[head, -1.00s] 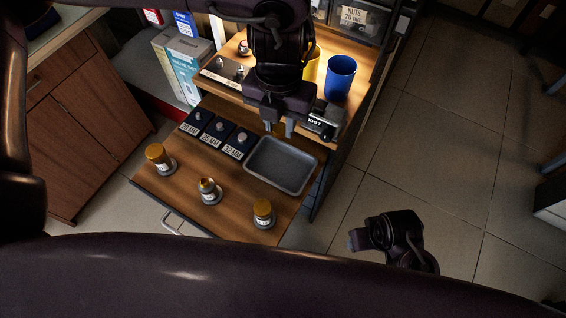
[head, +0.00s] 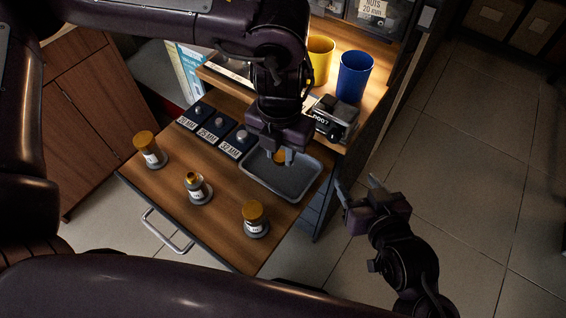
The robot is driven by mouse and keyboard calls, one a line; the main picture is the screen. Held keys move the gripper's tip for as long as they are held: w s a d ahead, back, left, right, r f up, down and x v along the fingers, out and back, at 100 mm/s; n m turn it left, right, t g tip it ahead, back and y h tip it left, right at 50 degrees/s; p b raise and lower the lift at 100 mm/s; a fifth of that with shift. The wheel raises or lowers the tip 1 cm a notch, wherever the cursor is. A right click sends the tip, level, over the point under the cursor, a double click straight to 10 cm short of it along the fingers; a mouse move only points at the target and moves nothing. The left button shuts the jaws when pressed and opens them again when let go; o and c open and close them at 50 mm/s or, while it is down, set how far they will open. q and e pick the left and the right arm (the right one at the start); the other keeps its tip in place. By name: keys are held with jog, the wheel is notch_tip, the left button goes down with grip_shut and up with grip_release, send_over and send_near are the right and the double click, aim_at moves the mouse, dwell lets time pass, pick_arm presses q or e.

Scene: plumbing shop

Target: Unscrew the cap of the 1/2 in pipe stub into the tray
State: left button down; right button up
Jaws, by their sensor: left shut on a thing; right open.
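Three pipe stubs stand upright on the wooden pull-out board. The left stub (head: 150,150) and the front right stub (head: 255,220) have broad brass caps. The middle stub (head: 197,188) shows a narrower bare brass top. Their size labels are too small to read. My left gripper (head: 283,157) points down over the back of the grey tray (head: 285,187), shut on a small brass cap (head: 281,158) that its fingers partly hide. The cap appears above the tray floor; the exact gap is unclear. My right gripper (head: 358,193) is open and empty, off the board's right side.
Black size blocks (head: 217,126) line the board's back left. A dark device with a display (head: 335,117), a yellow cup (head: 320,60) and a blue cup (head: 354,76) stand on the bench behind. Floor is clear at right.

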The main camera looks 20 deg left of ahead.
aim_at(281, 156)
pick_arm(q)
jog(key=shift+f, duration=0.2)
jog(key=shift+f+b, duration=1.65)
jog(key=shift+f, duration=0.15)
pick_arm(e)
jog(key=d+r+t+y, duration=0.2)
jog(key=r+t, duration=0.4)
jog(key=r, duration=0.6)
jog(key=s+d+r+t+y, duration=0.1)
jog(key=r+t, duration=0.5)
jog(key=r, duration=0.7)
jog(key=shift+d+t+y, duration=0.4)
jog(key=shift+d+y, duration=0.05)
jog(key=shift+y, duration=0.55)
pick_arm(q)
jog(key=shift+f, duration=0.15)
pick_arm(e)
jog(key=shift+s+d+r, duration=0.1)
jog(key=shift+s+r, duration=0.1)
pick_arm(q)
jog(key=c, duration=1.1)
grip_release()
jog(key=shift+c, duration=0.2)
pick_arm(e)
jog(key=shift+r+t, duration=0.1)
jog(key=shift+t, duration=0.2)
jog(key=shift+y, duration=0.4)
